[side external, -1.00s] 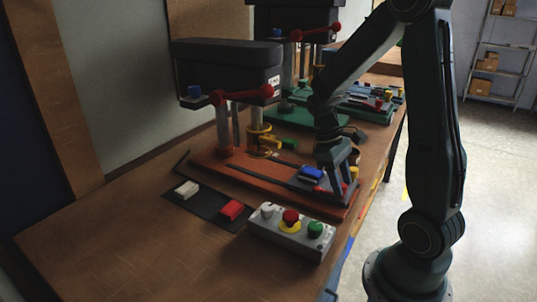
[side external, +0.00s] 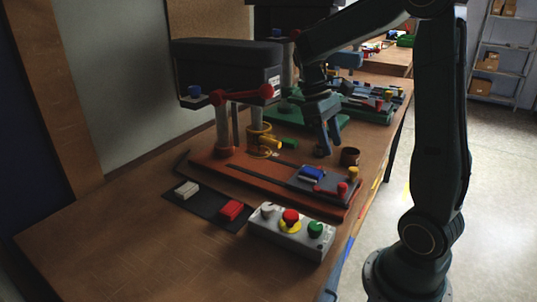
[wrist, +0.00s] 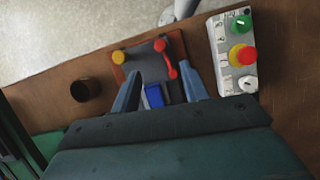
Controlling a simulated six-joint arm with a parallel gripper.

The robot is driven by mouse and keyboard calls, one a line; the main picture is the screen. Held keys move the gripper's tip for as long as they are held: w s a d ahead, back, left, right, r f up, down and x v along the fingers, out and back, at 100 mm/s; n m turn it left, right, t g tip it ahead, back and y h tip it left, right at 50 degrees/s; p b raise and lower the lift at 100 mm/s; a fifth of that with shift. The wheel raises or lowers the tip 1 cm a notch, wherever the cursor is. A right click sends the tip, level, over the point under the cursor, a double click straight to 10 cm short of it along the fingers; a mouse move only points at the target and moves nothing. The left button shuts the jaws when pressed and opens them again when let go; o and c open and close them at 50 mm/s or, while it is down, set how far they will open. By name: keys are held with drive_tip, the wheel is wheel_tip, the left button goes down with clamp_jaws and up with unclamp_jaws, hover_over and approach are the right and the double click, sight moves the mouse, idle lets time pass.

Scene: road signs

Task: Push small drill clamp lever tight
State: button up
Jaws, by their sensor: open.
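The small drill (side external: 228,66) has a dark head and red handle over an orange-red base (side external: 225,168). A clamp with a blue block (side external: 312,173) sits on the base's right end. Its red lever (side external: 342,188) has a round knob; in the wrist view the lever (wrist: 165,58) runs from a red pivot toward the blue block (wrist: 154,97). A yellow knob (side external: 353,173) stands beside it. My gripper (side external: 322,152) is open and empty, raised above and behind the clamp. In the wrist view its fingers (wrist: 160,75) appear on either side of the blue block and lever end.
A control box (side external: 291,232) with red and green buttons stands in front of the base. A black mat (side external: 205,207) holds a white block (side external: 187,188) and a red block (side external: 231,210). A brown cup (side external: 350,156) stands right of my gripper. Another green-based machine stands behind.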

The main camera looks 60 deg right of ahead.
drive_tip(key=shift+v, duration=1.35)
drive_tip(key=s+a+r+t, duration=0.1)
drive_tip(key=s+a+t, duration=0.3)
drive_tip(key=a, duration=0.4)
drive_tip(key=s+a+r+t, duration=0.1)
drive_tip(key=s+a+t, duration=0.3)
drive_tip(key=a+t, duration=0.2)
drive_tip(key=shift+a+r+n, duration=0.3)
drive_tip(key=shift+a+n, duration=0.1)
drive_tip(key=shift+a, duration=0.7)
